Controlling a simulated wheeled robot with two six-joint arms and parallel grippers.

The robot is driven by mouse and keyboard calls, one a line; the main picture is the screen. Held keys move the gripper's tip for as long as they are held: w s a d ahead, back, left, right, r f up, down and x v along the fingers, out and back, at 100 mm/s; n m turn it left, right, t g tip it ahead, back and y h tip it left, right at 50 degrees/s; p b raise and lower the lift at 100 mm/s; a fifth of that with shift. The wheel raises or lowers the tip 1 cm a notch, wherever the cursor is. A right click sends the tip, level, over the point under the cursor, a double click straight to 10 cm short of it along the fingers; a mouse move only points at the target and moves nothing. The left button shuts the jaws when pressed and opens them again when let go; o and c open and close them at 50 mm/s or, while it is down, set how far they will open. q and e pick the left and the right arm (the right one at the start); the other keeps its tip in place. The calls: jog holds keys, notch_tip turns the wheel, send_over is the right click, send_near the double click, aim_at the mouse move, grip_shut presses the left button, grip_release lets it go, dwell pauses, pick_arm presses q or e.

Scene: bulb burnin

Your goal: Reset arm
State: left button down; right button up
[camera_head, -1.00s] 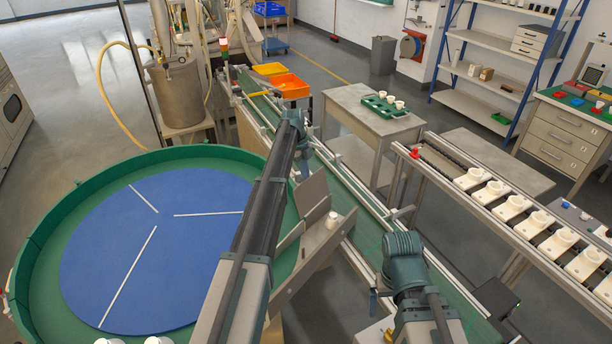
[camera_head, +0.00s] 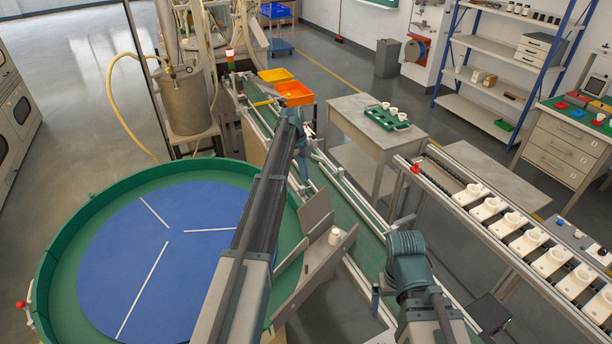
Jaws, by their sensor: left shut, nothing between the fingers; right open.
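My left arm reaches from the bottom middle up over the conveyor. Its small gripper (camera_head: 308,131) is at the far end beside the teal joint, shut and empty, above the belt. My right arm comes in from the bottom, right of the middle. Its teal joint hangs over the near belt. Only a dark edge of the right gripper (camera_head: 376,297) shows beside the joint; it is open, and the rest is hidden beneath the arm. Neither gripper visibly touches anything.
A green-rimmed turntable (camera_head: 62,262) with a blue disc lies at left. A small white part (camera_head: 334,236) stands on the chute between my arms. A rail (camera_head: 465,208) with several white holders runs at right. A grey table (camera_head: 352,112) bears a green tray (camera_head: 380,121).

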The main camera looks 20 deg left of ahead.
pick_arm(q)
jog(key=p+v, duration=0.2)
jog(key=v, duration=0.2)
jog(key=shift+d+p, duration=0.1)
jog(key=shift+p, duration=0.3)
pick_arm(e)
notch_tip(320, 180, up, 4)
pick_arm(q)
jog(key=s+d+f+n+y+b, duration=0.1)
jog(key=s+d+f+n+b, duration=0.25)
jog(key=s+d, duration=0.55)
jog(key=s+d+f+n+y+b, duration=0.15)
jog(key=s+d+n, duration=0.25)
jog(key=s+d, duration=0.45)
jog(key=s+d+f+n+b, duration=0.2)
jog(key=s+n, duration=0.1)
jog(key=s, duration=0.4)
jog(key=s+d+f+n+b, duration=0.1)
jog(key=s+d+f+n, duration=0.1)
jog(key=s, duration=0.6)
jog(key=s+d+f+n+y+b, duration=0.1)
jog(key=s+d+n, duration=0.3)
jog(key=s, duration=0.4)
jog(key=shift+f+n+b, duration=0.5)
jog(key=shift+n+b, duration=0.25)
jog(key=shift+b, duration=0.1)
pick_arm(e)
notch_tip(320, 180, down, 11)
